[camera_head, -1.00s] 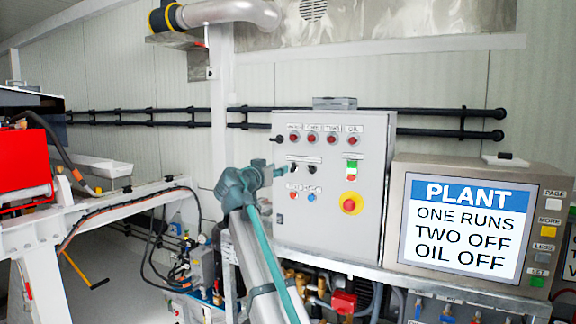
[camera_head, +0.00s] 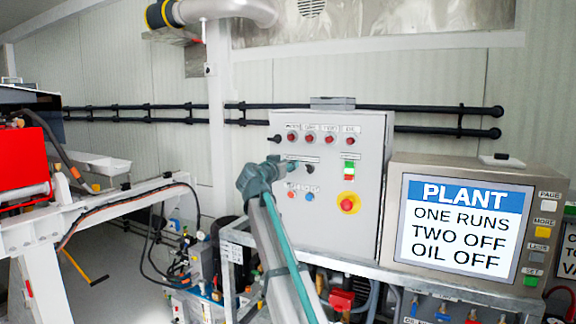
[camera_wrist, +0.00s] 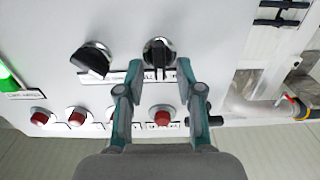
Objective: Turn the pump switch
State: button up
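A grey control box (camera_head: 338,230) stands in the middle of the head view. In the wrist view, which shows the panel upside down, a black rotary switch (camera_wrist: 158,52) lies between the fingertips of my gripper (camera_wrist: 158,70). The fingers are apart on either side of it; contact cannot be told. A second black switch (camera_wrist: 92,60) sits beside it, its knob tilted; it also shows in the head view (camera_head: 310,169). In the head view my gripper (camera_head: 281,166) is at the panel's left side and hides much of the left switch.
Red lamps or buttons (camera_wrist: 162,116) run in a row along the panel. A red-and-yellow stop button (camera_head: 348,203) is on the box's right. A screen (camera_head: 465,225) reads PLANT, ONE RUNS, TWO OFF, OIL OFF. A pipe (camera_wrist: 262,108) shows beside the panel in the wrist view.

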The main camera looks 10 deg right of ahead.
grip_shut()
jog(key=shift+n, duration=0.3)
jog(key=n, duration=0.2)
jog(key=n+b, duration=0.1)
jog(key=n, duration=0.2)
jog(key=n+b, duration=0.1)
jog(key=n, duration=0.2)
jog(key=shift+w+a+f, duration=0.2)
jog(key=shift+w+a, duration=0.1)
jog(key=shift+a, duration=0.05)
dwell(0.4)
jog(key=shift+o, duration=0.3)
grip_release()
